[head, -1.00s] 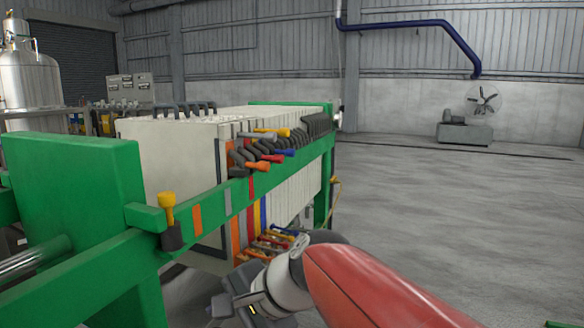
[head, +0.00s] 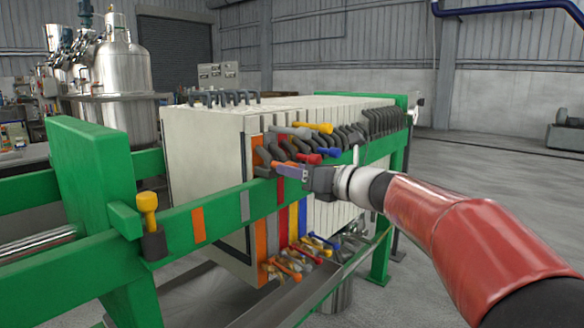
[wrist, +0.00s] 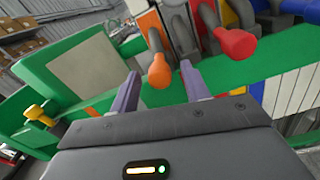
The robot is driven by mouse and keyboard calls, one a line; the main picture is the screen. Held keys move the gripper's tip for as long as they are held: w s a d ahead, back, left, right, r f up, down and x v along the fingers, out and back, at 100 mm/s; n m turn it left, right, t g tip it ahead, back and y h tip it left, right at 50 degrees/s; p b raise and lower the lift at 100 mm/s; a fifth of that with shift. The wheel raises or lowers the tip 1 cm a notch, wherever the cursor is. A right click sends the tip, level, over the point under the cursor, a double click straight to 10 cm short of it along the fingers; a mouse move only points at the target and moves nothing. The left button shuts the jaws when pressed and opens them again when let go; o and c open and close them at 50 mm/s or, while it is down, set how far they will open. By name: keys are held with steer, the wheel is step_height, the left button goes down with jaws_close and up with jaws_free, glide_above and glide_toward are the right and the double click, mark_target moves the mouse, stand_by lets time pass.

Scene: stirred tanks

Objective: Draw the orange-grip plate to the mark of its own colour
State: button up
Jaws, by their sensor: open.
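The orange-grip plate shows as an orange-edged plate (head: 261,238) at the near end of the pale plate stack. Its orange grip (wrist: 159,70) hangs on a dark handle and points toward me in the wrist view. My gripper (wrist: 159,80) is open, with one purple finger on each side of the orange grip; I cannot tell whether they touch it. In the head view my gripper (head: 288,171) is at the handle row by the green rail and partly covers the grip. The orange mark (head: 199,224) is on the rail's side, left of the stack.
Beside it are a red grip (wrist: 235,42) and grey, yellow and blue ones. A grey mark (head: 245,206) lies between the orange mark and the stack. A yellow-topped post (head: 148,208) stands on the rail at left. Lower coloured handles (head: 287,268) hang over a tray.

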steer(key=shift+x, duration=1.2)
jaws_close()
